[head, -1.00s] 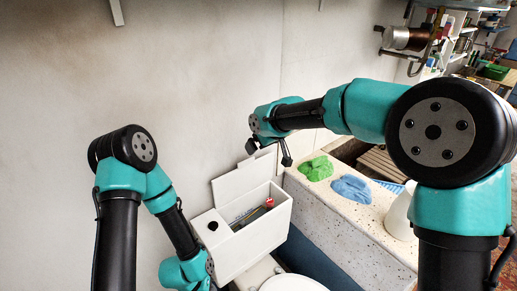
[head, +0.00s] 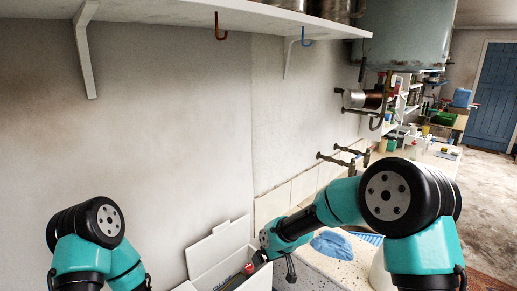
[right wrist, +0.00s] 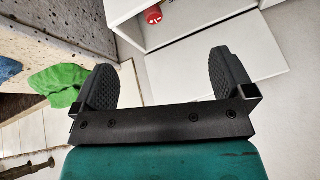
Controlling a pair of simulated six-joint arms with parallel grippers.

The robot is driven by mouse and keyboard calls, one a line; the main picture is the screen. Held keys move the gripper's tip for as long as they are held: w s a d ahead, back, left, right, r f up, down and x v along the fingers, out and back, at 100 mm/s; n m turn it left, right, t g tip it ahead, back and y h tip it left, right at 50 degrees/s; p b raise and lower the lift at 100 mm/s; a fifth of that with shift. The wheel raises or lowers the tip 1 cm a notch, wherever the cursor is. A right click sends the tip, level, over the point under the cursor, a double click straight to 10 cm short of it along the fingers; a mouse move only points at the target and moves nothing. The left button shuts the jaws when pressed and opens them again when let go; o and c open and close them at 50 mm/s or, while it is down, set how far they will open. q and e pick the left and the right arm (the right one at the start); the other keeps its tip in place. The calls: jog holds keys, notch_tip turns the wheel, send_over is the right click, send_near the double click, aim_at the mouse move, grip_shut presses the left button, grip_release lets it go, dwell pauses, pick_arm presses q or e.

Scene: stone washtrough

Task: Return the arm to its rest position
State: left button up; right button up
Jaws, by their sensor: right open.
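My right gripper (head: 275,266) is open, at the front right part of the white box in the head view. In the right wrist view its two dark fingers (right wrist: 166,78) stand wide apart with nothing between them. The right arm reaches in from the right, bent at a large joint. My left arm shows only in part at the lower left of the head view; its gripper is outside the picture.
A white box (head: 216,249) with its lid raised holds a red-topped item (head: 248,268). A blue cloth (head: 331,244) lies on the speckled stone trough. A green cloth (right wrist: 58,82) shows in the right wrist view. Taps (head: 345,158) and a shelf (head: 180,12) are on the wall.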

jog(key=s+d+f+m+g, duration=0.1)
jog(key=s+d+f+m, duration=0.1)
jog(key=s+d+f, duration=0.45)
jog(key=s+d+f+m, duration=0.2)
jog(key=s+d+f, duration=0.2)
jog(key=f, duration=0.5)
jog(key=s+d+f+m+g, duration=0.1)
jog(key=s+d+f, duration=0.3)
jog(key=s, duration=0.4)
jog(key=s+d+f+m, duration=0.2)
jog(key=s+d+f, duration=0.2)
jog(key=s, duration=0.5)
jog(key=shift+s+d+m+g+h, duration=0.2)
jog(key=shift+m+g+h, duration=0.2)
jog(key=shift+f, duration=0.1)
